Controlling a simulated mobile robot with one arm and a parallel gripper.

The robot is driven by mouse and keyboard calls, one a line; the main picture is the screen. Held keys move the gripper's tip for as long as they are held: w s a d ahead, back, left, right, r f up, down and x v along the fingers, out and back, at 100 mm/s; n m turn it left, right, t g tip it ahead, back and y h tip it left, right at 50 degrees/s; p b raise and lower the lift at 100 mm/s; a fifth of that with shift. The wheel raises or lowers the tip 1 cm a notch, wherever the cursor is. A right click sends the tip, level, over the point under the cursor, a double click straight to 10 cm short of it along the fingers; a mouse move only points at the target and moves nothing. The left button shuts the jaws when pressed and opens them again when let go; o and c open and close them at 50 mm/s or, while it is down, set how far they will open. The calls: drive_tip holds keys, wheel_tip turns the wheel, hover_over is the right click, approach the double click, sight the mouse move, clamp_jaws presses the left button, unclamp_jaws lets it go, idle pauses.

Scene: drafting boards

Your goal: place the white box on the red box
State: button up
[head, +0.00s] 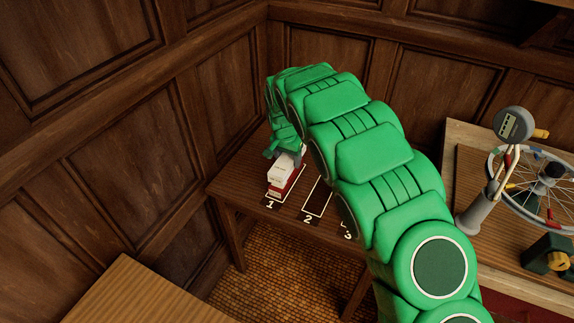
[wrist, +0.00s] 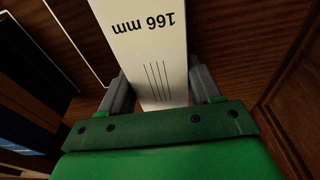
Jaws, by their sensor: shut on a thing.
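The white box (head: 281,174) is at the slot marked 1 on the dark wooden table in the head view. In the wrist view the white box (wrist: 145,45) bears "166 mm" and several thin dark lines, and sits between both grey fingers. My gripper (wrist: 152,92) is shut on it; in the head view my gripper (head: 286,153) is at the box's far end. The red box (head: 292,184) shows along the right side of and below the white one, mostly hidden. I cannot tell whether the two touch.
White-outlined slots marked 1, 2 and 3 lie on the table (head: 240,180); slot 2 (head: 317,200) looks empty, and my arm partly covers slot 3. Panelled walls close in the left and back. A bench at right holds a dial gauge stand (head: 482,200) and a spoked wheel (head: 535,185).

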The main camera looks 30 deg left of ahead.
sight(287, 159)
drive_tip(key=shift+w+a+f, duration=0.45)
drive_tip(key=shift+w+f, duration=0.05)
drive_tip(key=shift+f, duration=0.1)
drive_tip(key=shift+w+a+f, duration=0.25)
drive_tip(key=shift+w+f, duration=0.15)
drive_tip(key=shift+f, duration=1.7)
drive_tip(key=shift+f, duration=0.1)
drive_tip(key=o, duration=1.2)
drive_tip(key=r, duration=0.4)
drive_tip(key=s+r, duration=0.1)
drive_tip(key=r, duration=0.3)
drive_tip(key=s+r, duration=0.1)
drive_tip(key=r, duration=0.3)
